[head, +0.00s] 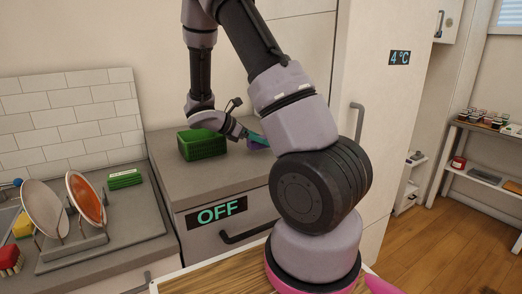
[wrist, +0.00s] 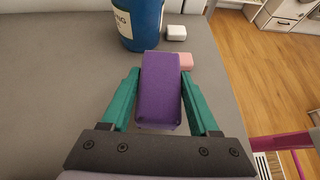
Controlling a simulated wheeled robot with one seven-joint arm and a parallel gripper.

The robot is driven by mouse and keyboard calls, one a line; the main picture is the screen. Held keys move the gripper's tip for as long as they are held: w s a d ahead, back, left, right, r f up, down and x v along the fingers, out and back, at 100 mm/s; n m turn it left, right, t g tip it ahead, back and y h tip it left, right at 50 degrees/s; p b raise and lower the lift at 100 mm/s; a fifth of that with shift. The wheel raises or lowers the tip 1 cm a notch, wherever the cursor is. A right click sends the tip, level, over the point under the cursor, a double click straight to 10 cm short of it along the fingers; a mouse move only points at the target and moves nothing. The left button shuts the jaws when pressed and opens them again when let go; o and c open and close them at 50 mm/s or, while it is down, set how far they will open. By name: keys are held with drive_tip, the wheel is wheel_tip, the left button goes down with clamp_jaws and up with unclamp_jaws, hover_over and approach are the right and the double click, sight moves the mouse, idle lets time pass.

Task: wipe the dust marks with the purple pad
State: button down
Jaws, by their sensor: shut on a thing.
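The purple pad (wrist: 160,95) is held lengthwise between the two teal fingers of my gripper (wrist: 160,74), above or on the grey counter top (wrist: 50,90). The gripper is shut on the pad, one finger on each side. I cannot tell whether the pad touches the counter. In the head view my gripper (head: 258,138) is over the grey counter, with a little purple of the pad (head: 257,145) showing; my arm hides part of this area. I cannot make out any dust marks in either view.
A blue container with a label (wrist: 140,22) stands just beyond the pad. A white block (wrist: 176,33) and a pink block (wrist: 184,61) are close by, near the counter's right edge. A green basket (head: 202,145) sits left of my gripper. The counter's left part is clear.

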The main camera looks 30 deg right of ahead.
drive_tip(key=shift+r, duration=1.7)
